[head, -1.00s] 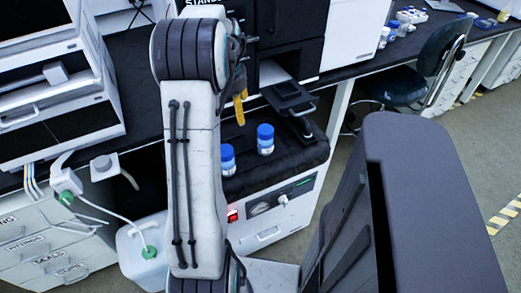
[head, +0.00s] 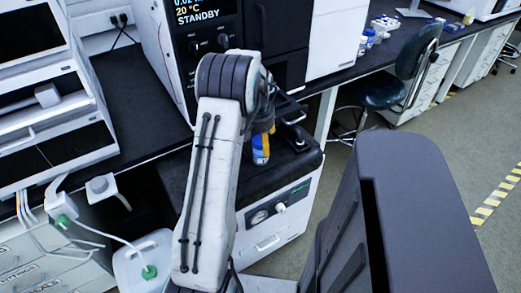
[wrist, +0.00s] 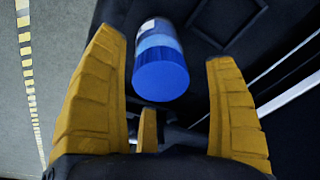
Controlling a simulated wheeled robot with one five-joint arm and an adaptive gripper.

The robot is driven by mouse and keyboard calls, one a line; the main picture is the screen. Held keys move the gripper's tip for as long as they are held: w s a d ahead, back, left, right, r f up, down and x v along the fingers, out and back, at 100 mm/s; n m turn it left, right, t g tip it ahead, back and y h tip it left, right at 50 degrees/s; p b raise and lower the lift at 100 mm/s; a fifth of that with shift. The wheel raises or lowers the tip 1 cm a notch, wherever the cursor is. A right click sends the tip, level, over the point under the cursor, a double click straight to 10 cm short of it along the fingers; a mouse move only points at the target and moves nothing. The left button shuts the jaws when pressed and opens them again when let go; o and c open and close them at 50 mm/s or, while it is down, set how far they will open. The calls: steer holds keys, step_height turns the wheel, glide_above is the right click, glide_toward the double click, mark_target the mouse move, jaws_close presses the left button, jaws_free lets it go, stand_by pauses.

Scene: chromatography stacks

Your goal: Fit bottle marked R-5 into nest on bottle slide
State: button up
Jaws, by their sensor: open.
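A bottle with a blue cap (wrist: 160,78) shows in the wrist view, between and just beyond my yellow fingers. My gripper (wrist: 163,50) is open, with a gap on both sides of the cap. In the head view my gripper (head: 259,155) is low over the dark top of the lower cabinet, partly hidden by my arm. Its yellow finger overlaps something blue there. No R-5 mark is readable. The dark bottle slide (head: 290,112) sticks out from the instrument behind my gripper, partly covered by my wrist. Its nest cannot be made out.
The instrument with the STANDBY display (head: 205,22) stands behind my arm. A white jug (head: 140,262) and stacked white units (head: 50,110) are at the left. A chair (head: 400,88) stands at the right, with open floor beyond it. Other bottles (head: 370,38) are on the far bench.

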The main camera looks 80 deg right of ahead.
steer(key=shift+f, duration=0.55)
steer(key=shift+c, duration=0.4)
steer(key=shift+d, duration=0.1)
steer(key=c, duration=1.3)
